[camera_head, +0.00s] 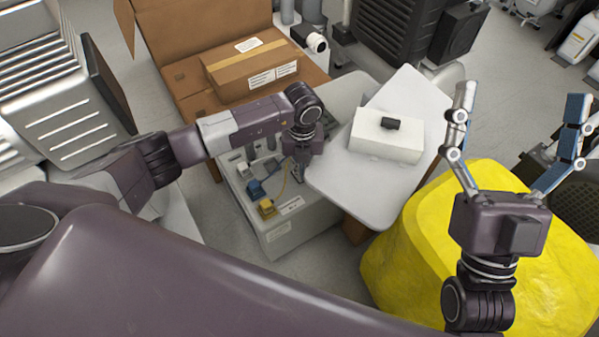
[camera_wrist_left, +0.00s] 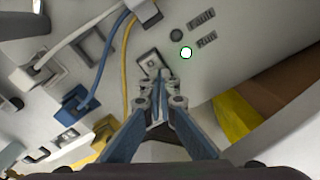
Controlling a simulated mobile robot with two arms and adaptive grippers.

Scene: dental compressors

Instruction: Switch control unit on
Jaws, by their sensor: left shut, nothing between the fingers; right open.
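The control unit (camera_head: 296,226) is a pale grey box in the head view, with sockets and cables on its panel. My left gripper (camera_head: 298,170) is shut and empty over this panel, partly hidden by its own wrist. In the left wrist view, the closed fingertips (camera_wrist_left: 161,78) are at a small square fitting (camera_wrist_left: 149,61) on the panel (camera_wrist_left: 225,80); I cannot tell if they touch it. A white round spot with a green rim (camera_wrist_left: 186,52) and a dark round knob (camera_wrist_left: 176,35) lie just beyond. My right gripper (camera_head: 518,108) is open and empty, fingers raised.
Blue (camera_wrist_left: 75,100) and yellow (camera_wrist_left: 127,65) cables run left of the fingers. A grey board (camera_head: 340,188) with a white box (camera_head: 388,136) adjoins the unit. A cardboard box (camera_head: 250,72) stands behind. A yellow block (camera_head: 410,255) is below my right gripper.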

